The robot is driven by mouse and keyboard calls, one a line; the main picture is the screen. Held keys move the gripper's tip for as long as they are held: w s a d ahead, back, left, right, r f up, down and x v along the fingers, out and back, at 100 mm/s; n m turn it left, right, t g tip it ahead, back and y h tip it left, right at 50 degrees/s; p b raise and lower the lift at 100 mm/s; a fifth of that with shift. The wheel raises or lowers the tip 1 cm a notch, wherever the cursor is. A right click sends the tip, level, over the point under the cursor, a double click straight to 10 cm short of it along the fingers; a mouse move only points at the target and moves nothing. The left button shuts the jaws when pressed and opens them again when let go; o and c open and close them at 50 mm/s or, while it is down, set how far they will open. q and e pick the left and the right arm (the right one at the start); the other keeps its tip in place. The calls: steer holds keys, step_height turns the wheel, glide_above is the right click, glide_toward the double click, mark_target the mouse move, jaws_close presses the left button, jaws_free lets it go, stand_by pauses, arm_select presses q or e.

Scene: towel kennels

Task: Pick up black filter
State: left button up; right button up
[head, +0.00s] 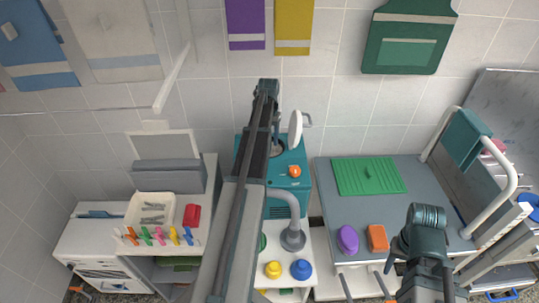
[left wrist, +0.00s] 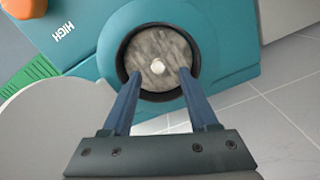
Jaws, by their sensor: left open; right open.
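In the left wrist view a black ring (left wrist: 124,48) surrounds a round, mottled grey disc (left wrist: 158,45) in the teal machine. A pale knob stands at the disc's middle. I take the ring and disc as the black filter, but cannot tell whether the ring belongs to the machine. My left gripper (left wrist: 159,74) is open and empty, its fingertips over the disc's lower part, either side of the knob. I cannot tell whether they touch. In the head view my left arm hides most of the opening. My right gripper (head: 390,267) is open, low on the right.
The teal machine (head: 288,190) has an orange knob (head: 295,171) and an open white round lid (head: 295,128). A grey curved pipe (head: 292,215) stands before it. Yellow (head: 273,270) and blue (head: 301,270) objects sit nearby. The grey table (head: 340,213) holds a green mat, purple and orange blocks.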

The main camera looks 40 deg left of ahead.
arm_select(q)
step_height(320, 180, down, 4)
steer(key=b, duration=0.2)
steer(key=shift+w+d+r+b, duration=0.1)
steer(key=shift+b, duration=0.25)
steer(key=shift+r, duration=0.1)
jaws_close()
